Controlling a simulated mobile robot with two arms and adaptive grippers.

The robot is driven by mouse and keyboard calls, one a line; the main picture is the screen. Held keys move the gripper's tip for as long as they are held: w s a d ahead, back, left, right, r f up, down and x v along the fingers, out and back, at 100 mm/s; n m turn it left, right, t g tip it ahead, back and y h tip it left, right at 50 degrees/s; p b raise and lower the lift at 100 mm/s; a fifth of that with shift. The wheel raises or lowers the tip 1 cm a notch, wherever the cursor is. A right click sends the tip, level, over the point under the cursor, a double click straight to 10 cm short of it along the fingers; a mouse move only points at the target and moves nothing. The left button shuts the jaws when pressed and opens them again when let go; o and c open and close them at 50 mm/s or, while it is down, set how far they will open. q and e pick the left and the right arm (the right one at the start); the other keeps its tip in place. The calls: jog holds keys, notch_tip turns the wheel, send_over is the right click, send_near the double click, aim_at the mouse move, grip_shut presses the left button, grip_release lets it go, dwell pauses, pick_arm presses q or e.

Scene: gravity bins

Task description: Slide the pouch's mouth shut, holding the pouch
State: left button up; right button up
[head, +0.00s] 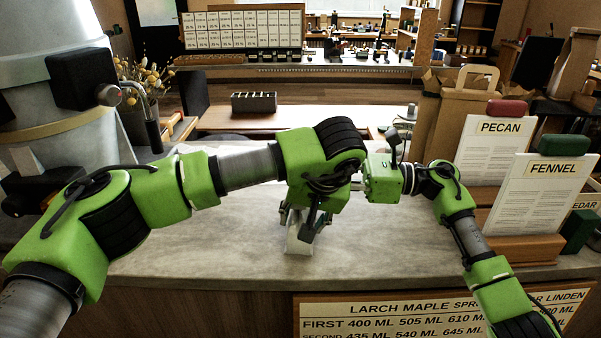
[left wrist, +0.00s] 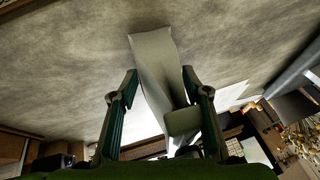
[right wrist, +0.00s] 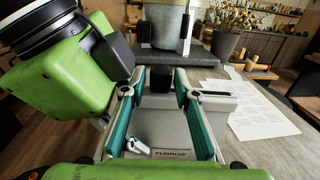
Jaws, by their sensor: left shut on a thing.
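A pale grey-white pouch (head: 299,239) stands on the counter below my left wrist. Its upper part is hidden behind my left arm. In the left wrist view the pouch (left wrist: 158,65) runs between the fingers of my left gripper (left wrist: 163,88), which is shut on it. My right gripper (right wrist: 157,90) comes in from the right, its fingers spread apart. A grey panel marked FURROW (right wrist: 170,153) lies low between those fingers; I cannot tell whether it is part of the pouch. The pouch's mouth cannot be made out.
Card stands marked PECAN (head: 497,150) and FENNEL (head: 543,190) are on the right, before a brown paper bag (head: 452,112). A vase of dried flowers (head: 143,105) and a large grey vessel (head: 45,95) stand left.

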jog(key=shift+w+a, duration=0.15)
jog(key=shift+a, duration=1.05)
grip_shut()
jog(key=shift+w+d, duration=0.2)
jog(key=shift+w, duration=1.55)
jog(key=shift+w+d, duration=0.2)
jog(key=shift+w, duration=1.55)
grip_release()
